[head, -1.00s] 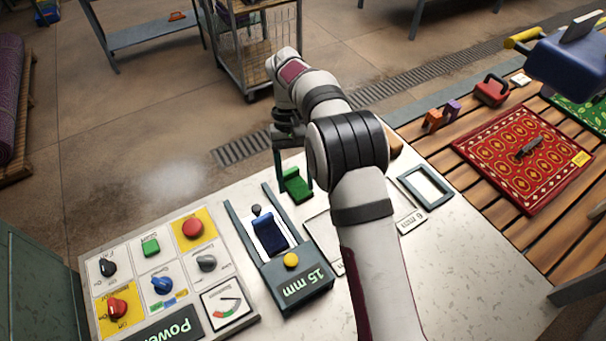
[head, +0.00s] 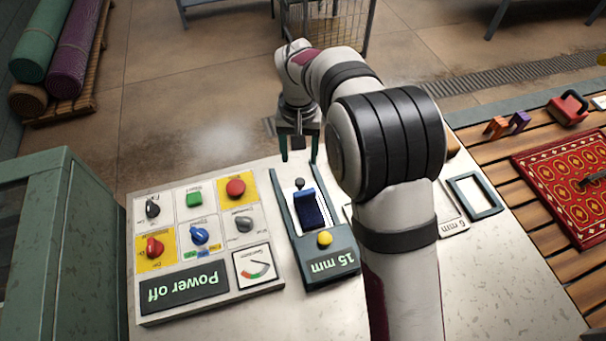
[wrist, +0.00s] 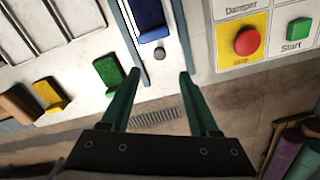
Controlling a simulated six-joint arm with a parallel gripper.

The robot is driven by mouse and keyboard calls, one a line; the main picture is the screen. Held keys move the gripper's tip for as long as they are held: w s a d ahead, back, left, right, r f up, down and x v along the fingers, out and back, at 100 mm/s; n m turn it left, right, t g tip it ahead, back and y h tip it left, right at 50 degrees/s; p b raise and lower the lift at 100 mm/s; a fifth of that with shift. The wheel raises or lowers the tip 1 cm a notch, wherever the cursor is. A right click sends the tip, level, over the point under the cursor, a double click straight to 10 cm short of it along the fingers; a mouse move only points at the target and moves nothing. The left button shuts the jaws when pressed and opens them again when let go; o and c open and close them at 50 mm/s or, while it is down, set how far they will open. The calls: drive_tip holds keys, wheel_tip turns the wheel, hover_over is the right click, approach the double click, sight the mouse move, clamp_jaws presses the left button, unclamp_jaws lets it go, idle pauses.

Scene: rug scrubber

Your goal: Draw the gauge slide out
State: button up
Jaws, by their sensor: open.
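The gauge is a dark grey-green housing (head: 334,248) with two rails, a yellow button and a "15 mm" display on the white bench. Its blue slide (head: 311,208) sits between the rails, with a small dark knob (head: 299,183) at its far end. The slide (wrist: 148,20) and knob (wrist: 159,53) also show in the wrist view. My gripper (head: 299,160) is open and empty, pointing down beyond the rails' far end. In the wrist view, the knob lies ahead of the gap between my fingertips (wrist: 160,74), apart from both. My arm hides the bench right of the gauge.
A control panel (head: 184,290) reading "Power off" stands left of the gauge, with a red button (wrist: 247,42) near it. Green (wrist: 108,75), yellow (wrist: 48,95) and brown (wrist: 18,103) blocks line the bench edge on the other side. A slatted table with a red rug (head: 560,172) is at right.

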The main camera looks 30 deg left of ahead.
sight(300, 181)
wheel_tip(300, 181, down, 10)
drive_tip(key=shift+r, duration=0.15)
clamp_jaws()
idle(1.4)
